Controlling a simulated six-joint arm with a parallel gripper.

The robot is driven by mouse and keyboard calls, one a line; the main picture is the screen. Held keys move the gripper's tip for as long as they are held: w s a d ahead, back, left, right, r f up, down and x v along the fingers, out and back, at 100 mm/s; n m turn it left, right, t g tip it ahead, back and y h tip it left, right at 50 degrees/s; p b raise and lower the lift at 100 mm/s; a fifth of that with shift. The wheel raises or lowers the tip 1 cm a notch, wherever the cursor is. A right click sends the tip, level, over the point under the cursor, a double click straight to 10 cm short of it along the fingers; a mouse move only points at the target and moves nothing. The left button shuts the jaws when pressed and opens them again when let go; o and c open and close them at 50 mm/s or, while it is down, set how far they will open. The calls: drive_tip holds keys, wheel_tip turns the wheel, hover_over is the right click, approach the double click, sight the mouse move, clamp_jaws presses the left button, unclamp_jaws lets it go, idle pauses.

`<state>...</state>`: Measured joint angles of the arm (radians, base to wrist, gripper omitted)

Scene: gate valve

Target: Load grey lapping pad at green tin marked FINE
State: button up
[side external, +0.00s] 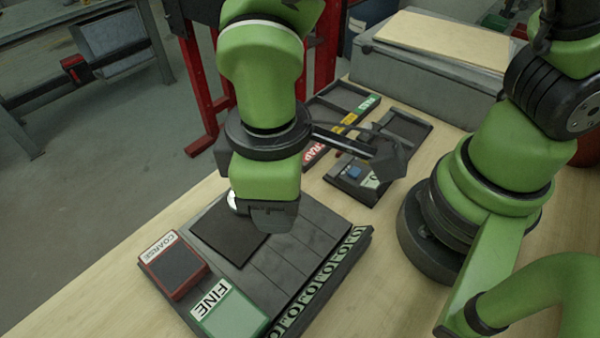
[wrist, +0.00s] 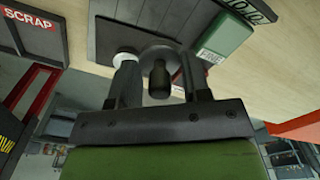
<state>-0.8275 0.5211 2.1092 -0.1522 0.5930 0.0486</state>
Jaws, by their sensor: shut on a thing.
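My gripper (wrist: 160,72) is shut on a grey round pad (wrist: 174,57) with a dark stub, held between its two fingers in the wrist view. In the side external view my gripper (side external: 270,216) hangs over the dark board and hides the pad. The green tin marked FINE (side external: 236,318) stands at the front corner of the board; it also shows at the upper right of the wrist view (wrist: 228,34). The gripper is behind it in the side external view, apart from it.
A red tin marked COARSE (side external: 175,268) stands beside the green one. A dark square mat (side external: 222,232) lies on the grooved board (side external: 318,232). A small white round thing (side external: 232,200) shows by the gripper. Trays marked SCRAP (side external: 314,153) and others lie behind, before a grey case (side external: 430,75).

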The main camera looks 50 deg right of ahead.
approach(234, 322)
drive_tip(key=shift+f, duration=2.8)
drive_tip(key=shift+f, duration=0.6)
drive_tip(key=shift+r, duration=0.1)
wheel_tip(234, 322, up, 7)
idle(0.5)
